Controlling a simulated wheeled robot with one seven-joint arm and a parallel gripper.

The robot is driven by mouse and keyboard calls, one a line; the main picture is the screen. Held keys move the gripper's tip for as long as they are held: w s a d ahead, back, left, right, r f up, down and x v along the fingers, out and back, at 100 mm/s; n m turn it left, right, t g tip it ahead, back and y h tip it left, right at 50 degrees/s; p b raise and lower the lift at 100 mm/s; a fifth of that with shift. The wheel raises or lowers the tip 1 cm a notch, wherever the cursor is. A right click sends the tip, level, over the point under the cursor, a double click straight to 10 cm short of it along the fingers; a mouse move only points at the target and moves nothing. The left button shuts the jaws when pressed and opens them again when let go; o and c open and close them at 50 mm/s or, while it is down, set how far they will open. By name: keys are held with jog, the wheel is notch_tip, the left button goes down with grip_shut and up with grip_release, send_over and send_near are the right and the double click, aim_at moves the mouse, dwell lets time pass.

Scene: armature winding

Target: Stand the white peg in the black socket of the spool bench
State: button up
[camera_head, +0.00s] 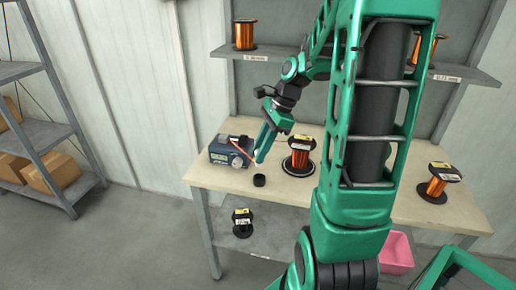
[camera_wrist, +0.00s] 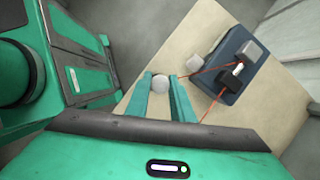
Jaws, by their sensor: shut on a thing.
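My gripper (camera_wrist: 167,88) is shut on the white peg (camera_wrist: 160,82), whose round pale end shows between the fingertips in the wrist view. In the head view my gripper (camera_head: 261,157) points down over the left part of the bench, and the peg is too small to make out clearly. The black socket (camera_head: 259,180) stands on the bench top near its front edge, a little below the fingertips in the picture. Peg and socket look apart. I cannot make out the socket in the wrist view.
A blue device (camera_head: 228,151) with red-orange wire stands just left of my gripper; it also shows in the wrist view (camera_wrist: 228,68). A copper spool (camera_head: 300,158) stands to the right on the bench (camera_head: 215,181). Another spool (camera_head: 437,184) is further right.

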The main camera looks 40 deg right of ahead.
aim_at(260, 166)
jog(key=shift+f, duration=1.85)
jog(key=shift+f, duration=1.5)
dwell(0.6)
jog(key=o, duration=1)
jog(key=shift+r, duration=0.1)
jog(key=v, duration=1)
jog(key=shift+d+r, duration=0.15)
jog(key=shift+r, duration=0.1)
